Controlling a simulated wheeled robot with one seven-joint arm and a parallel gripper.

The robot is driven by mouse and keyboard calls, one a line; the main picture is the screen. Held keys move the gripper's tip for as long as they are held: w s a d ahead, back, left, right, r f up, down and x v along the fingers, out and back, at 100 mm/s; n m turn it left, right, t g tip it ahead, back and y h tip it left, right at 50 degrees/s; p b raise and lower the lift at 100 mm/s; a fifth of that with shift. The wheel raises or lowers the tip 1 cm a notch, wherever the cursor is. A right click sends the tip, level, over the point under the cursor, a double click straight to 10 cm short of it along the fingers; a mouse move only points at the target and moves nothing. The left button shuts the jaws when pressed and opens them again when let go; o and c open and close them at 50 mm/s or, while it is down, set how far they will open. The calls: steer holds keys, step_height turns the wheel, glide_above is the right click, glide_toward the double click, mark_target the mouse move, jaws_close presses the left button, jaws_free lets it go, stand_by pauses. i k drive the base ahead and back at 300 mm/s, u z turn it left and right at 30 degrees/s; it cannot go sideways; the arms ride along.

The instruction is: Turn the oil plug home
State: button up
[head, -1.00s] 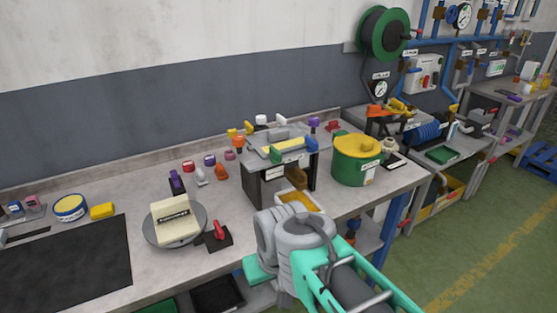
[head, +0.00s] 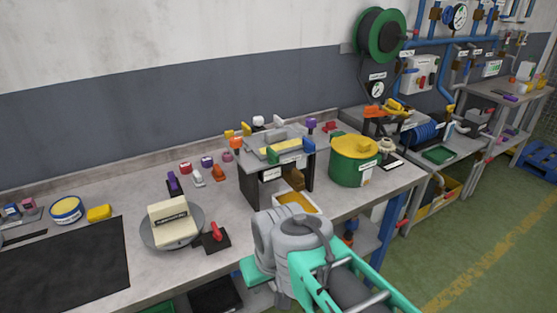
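I cannot make out which thing is the oil plug; no part reads clearly as one at this size. A round grey turntable (head: 190,239) on the bench carries a cream labelled box (head: 173,222). A red lever (head: 216,232) on a dark base stands to its right. A green container (head: 345,175) with a yellow top (head: 353,147) stands further right. My grey and teal arm reaches in from the lower right, in front of the bench. Its gripper fingers do not show, so I see nothing held.
A raised stand (head: 247,184) with several coloured parts on top is mid-bench, with a yellow-lined tray (head: 296,201) at its front. A dark mat (head: 60,265) covers the left. Several small coloured parts lie behind the turntable. A green hose reel (head: 383,35) hangs on the wall.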

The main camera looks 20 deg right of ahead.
mark_target(299, 179)
steer(key=u, duration=0.5)
steer(key=k, duration=1.1)
steer(key=z, duration=0.55)
steer(key=i, duration=1.5)
steer(key=u, duration=0.75)
